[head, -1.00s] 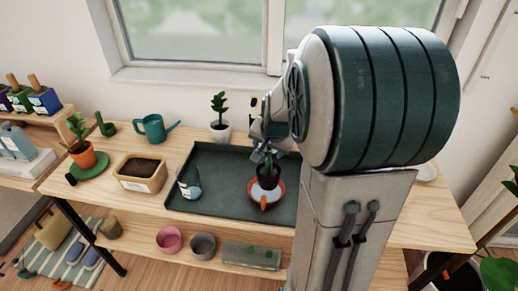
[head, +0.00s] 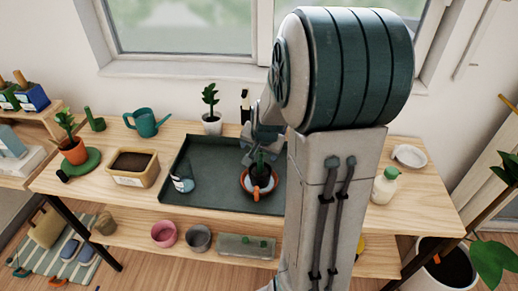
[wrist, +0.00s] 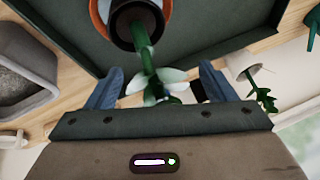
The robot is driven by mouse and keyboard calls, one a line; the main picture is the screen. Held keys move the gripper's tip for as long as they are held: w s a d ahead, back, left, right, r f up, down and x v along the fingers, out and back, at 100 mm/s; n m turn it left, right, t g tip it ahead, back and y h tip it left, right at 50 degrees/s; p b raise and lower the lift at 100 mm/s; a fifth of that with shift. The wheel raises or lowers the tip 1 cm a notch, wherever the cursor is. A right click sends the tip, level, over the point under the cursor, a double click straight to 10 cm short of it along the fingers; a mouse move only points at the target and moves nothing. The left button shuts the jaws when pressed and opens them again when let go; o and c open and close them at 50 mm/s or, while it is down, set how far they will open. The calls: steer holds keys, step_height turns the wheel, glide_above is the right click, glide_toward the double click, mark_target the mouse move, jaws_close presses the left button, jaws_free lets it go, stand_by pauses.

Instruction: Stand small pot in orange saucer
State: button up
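The small pot (head: 262,184) is dark and holds a green leafy plant. It looks upright within the rim of the orange saucer (head: 243,186), which lies on the dark green tray. In the wrist view the pot (wrist: 122,36) shows at the top, with the orange saucer's rim (wrist: 98,22) around it. My gripper (head: 257,150) is just above the pot. In the wrist view my gripper (wrist: 160,85) is open, with its blue fingers apart on both sides of the plant's stem and leaves and clear of the stem. The pot's base is hidden.
A cream bottle (head: 384,186) is to the right.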

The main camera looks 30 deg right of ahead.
steer(key=shift+s+r, duration=0.1)
steer(key=shift+r, duration=0.35)
steer(key=v, duration=1)
steer(key=s+a+n+g+y, duration=0.1)
steer(key=s+a+n+g, duration=0.1)
steer(key=s+a+n, duration=0.7)
steer(key=s+a, duration=0.3)
steer(key=s, duration=0.2)
steer(key=shift+s+a+f+n, duration=0.2)
steer(key=shift+a+f+n, duration=0.1)
steer(key=shift+a+f, duration=0.1)
